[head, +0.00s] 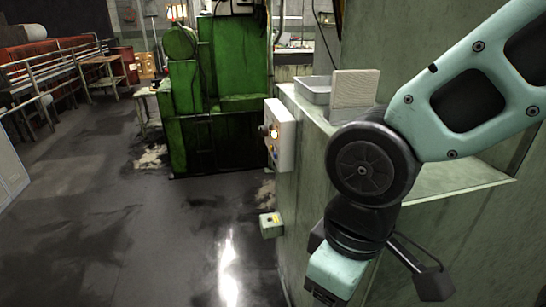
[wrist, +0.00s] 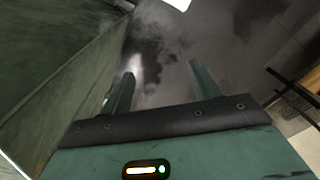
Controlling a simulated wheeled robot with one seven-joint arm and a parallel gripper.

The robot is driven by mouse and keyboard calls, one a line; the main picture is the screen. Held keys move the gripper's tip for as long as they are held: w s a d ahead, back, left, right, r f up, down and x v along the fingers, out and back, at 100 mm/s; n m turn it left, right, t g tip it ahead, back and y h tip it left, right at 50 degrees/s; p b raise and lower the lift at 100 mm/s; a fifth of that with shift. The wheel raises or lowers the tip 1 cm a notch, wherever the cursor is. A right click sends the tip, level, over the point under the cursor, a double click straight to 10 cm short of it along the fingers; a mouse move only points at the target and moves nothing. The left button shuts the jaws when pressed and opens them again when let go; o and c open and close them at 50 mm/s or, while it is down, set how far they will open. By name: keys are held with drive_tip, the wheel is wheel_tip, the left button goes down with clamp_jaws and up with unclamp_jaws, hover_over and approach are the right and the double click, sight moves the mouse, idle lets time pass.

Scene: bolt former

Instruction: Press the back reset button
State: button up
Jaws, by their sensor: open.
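A white control box (head: 282,138) is fixed to the side of the pale green machine, with a lit orange button (head: 275,133) and other small controls on its face. Lower down, a small pale box (head: 271,225) with a dark button-like spot sticks out from the same machine. No label can be read, so I cannot tell which one is the back reset button. My gripper (wrist: 160,70) is open and empty in the wrist view, its two fingers apart over the dark floor.
The pale green machine (head: 310,190) stands close beside my arm, with a grey tray (head: 314,90) and a ribbed block (head: 354,88) on its ledge. A dark green machine (head: 215,100) stands behind. The wet floor (head: 150,240) to the left is clear.

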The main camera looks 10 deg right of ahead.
clamp_jaws()
idle(1.6)
